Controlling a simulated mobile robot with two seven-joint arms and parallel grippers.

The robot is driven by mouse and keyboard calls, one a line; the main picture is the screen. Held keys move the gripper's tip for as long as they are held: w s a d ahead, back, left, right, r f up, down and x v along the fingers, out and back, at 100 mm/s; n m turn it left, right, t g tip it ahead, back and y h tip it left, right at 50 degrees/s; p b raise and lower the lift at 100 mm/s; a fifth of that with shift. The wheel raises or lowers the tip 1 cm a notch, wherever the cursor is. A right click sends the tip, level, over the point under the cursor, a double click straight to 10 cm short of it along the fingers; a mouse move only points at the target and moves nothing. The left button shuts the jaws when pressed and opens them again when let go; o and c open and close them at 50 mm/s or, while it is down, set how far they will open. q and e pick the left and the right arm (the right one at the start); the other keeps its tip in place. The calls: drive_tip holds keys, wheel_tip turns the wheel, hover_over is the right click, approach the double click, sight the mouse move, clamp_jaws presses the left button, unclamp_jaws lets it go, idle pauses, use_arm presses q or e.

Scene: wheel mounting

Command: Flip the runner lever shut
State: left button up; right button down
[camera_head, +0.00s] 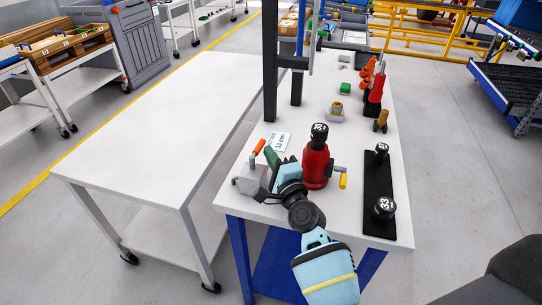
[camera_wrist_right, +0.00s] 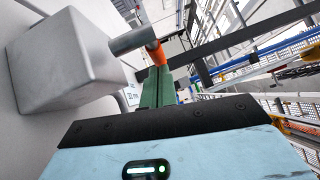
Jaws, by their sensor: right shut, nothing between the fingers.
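The lever with an orange handle (camera_head: 259,146) stands up, tilted, from a grey metal block (camera_head: 246,184) near the table's front left corner. In the right wrist view the block (camera_wrist_right: 70,65) fills the left side, with a metal cylinder (camera_wrist_right: 134,40) sticking out of it and the orange handle (camera_wrist_right: 157,54) just beyond my fingertips. My right gripper (camera_head: 270,157) is shut with green fingers and empty, right beside the lever. In the wrist view its fingers (camera_wrist_right: 157,80) overlap the orange part; I cannot tell if they touch. My left gripper is not in view.
A red tool (camera_head: 316,166) with a black numbered top stands right of my gripper, with a yellow-handled lever (camera_head: 343,181) beside it. A black plate (camera_head: 379,205) with numbered knobs lies further right. A dark upright frame (camera_head: 270,70) stands behind. The left white table (camera_head: 150,120) is clear.

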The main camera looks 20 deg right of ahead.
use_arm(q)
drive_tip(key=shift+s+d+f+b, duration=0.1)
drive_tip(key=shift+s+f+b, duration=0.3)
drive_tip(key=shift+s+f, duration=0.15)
use_arm(e)
drive_tip(key=shift+w+a+r+n+y, duration=0.15)
drive_tip(key=shift+n+y, duration=0.15)
drive_tip(key=shift+y, duration=0.2)
drive_tip(key=shift+w+a+r+n+y, duration=0.15)
drive_tip(key=shift+n+y, duration=0.15)
drive_tip(key=shift+y, duration=0.2)
drive_tip(key=shift+a, duration=0.1)
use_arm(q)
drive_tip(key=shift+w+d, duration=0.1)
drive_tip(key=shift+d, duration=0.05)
